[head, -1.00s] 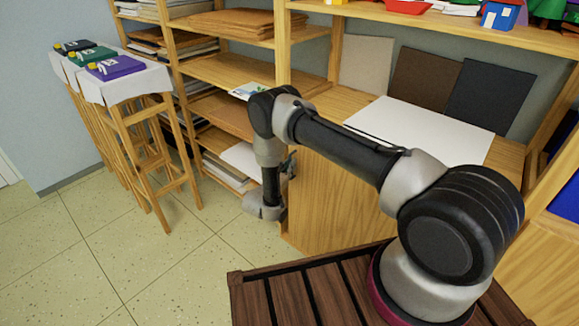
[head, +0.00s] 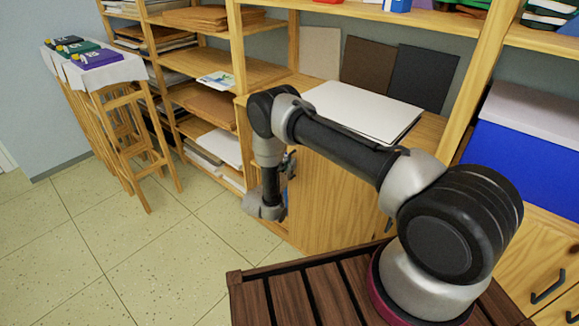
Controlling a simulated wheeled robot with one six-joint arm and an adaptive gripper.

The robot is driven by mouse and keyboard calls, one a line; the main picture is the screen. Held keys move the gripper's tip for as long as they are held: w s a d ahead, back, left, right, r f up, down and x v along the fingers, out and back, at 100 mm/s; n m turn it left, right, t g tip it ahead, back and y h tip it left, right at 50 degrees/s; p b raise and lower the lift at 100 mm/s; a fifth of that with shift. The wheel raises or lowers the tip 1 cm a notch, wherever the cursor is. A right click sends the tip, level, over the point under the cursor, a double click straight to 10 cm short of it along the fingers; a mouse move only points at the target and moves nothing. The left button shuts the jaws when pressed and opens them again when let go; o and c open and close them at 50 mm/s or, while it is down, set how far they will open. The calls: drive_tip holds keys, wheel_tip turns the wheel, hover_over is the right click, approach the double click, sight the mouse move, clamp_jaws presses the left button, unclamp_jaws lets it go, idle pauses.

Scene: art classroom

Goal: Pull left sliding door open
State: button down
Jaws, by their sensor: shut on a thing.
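The wooden cabinet (head: 330,215) stands in the middle of the head view, under a worktop. Its left sliding door (head: 318,200) is the plain wooden front beside my gripper, partly hidden behind my arm. My gripper (head: 287,166) is at the cabinet's front, near the left side. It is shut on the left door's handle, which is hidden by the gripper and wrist. A small blue patch shows beside the fingers. How wide the door stands open cannot be told from here. A dark handle (head: 388,225) shows further right on the front.
A white board (head: 365,108) lies on the worktop. Open shelves (head: 205,70) with paper and boards stand to the left. Stools (head: 125,130) with paint sets stand further left. A blue bin (head: 530,155) sits at the right. The tiled floor (head: 120,250) at the front left is clear.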

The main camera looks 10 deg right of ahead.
drive_tip(key=c, duration=1.5)
unclamp_jaws()
drive_tip(key=shift+a, duration=0.1)
drive_tip(key=v, duration=1.2)
drive_tip(key=shift+f, duration=0.15)
